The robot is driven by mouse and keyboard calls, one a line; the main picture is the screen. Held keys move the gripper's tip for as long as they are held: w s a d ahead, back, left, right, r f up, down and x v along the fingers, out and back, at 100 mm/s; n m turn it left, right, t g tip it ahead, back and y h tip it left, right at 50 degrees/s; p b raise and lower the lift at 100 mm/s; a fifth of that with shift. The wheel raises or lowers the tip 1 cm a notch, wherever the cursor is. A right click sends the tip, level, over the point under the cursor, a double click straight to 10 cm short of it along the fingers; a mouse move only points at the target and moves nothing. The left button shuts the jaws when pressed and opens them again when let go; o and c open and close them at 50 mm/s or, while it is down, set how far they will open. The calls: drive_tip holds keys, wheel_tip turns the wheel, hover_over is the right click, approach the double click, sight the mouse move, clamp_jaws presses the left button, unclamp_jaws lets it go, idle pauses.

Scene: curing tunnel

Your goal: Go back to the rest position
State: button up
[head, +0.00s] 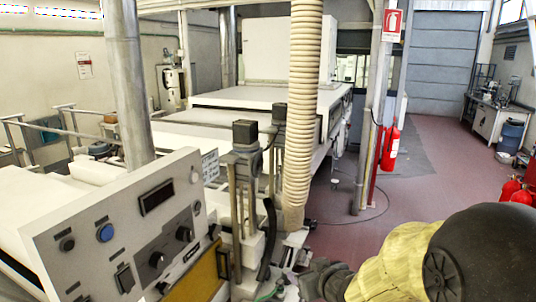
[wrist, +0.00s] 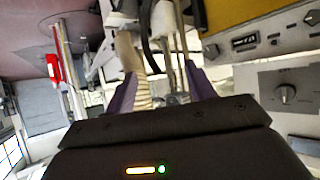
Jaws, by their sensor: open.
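My gripper (wrist: 162,88) is open in the wrist view, with two purple fingers apart and nothing held between them. That view is upside down. Beyond the fingers it shows the ribbed beige hose and part of the control panel (wrist: 285,92) with its black knob on the right. In the head view my arm enters from the bottom right, and its far end is low near the foot of the hose (head: 302,110). The fingers cannot be made out there. The control panel (head: 110,225) with knobs and a blue button is at the lower left.
A metal post (head: 126,80) rises behind the panel. The white curing machine (head: 265,97) fills the centre. A red extinguisher (head: 391,148) hangs on a post, and more extinguishers (head: 510,188) stand at right. Open red floor (head: 440,175) lies between them. A thin cable lies near the hose.

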drive_tip(key=s+d+f+m+g+h, duration=0.2)
drive_tip(key=s+d+f+g, duration=0.1)
drive_tip(key=s, duration=0.5)
drive_tip(key=s+d+f+m+g+h+b, duration=0.1)
drive_tip(key=s+d+f+m+g+h, duration=0.1)
drive_tip(key=s+f+g, duration=0.3)
drive_tip(key=s+d+f, duration=0.1)
drive_tip(key=s, duration=0.2)
drive_tip(key=shift+c, duration=0.4)
drive_tip(key=c, duration=0.3)
drive_tip(key=shift+w, duration=0.1)
